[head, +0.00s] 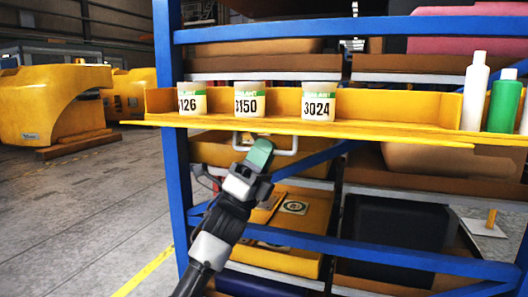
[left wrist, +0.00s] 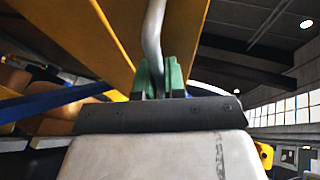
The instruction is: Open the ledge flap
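A long yellow ledge (head: 400,131) runs across the blue rack, with a low yellow back wall; no separate flap edge can be made out. A white bar handle (head: 291,146) shows just below the ledge's front edge. It also shows in the left wrist view (left wrist: 153,35), beside a yellow panel (left wrist: 75,35). My left gripper (head: 260,153) reaches up from below to the handle. Its green fingers (left wrist: 160,78) stand close on both sides of the bar and appear shut on it. My right gripper is not in view.
Several white cups with green bands (head: 250,101) stand on the ledge above my gripper. White (head: 474,90) and green (head: 503,104) bottles stand at the right end. A blue rack post (head: 170,170) is left of my arm. Open floor (head: 80,220) lies left.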

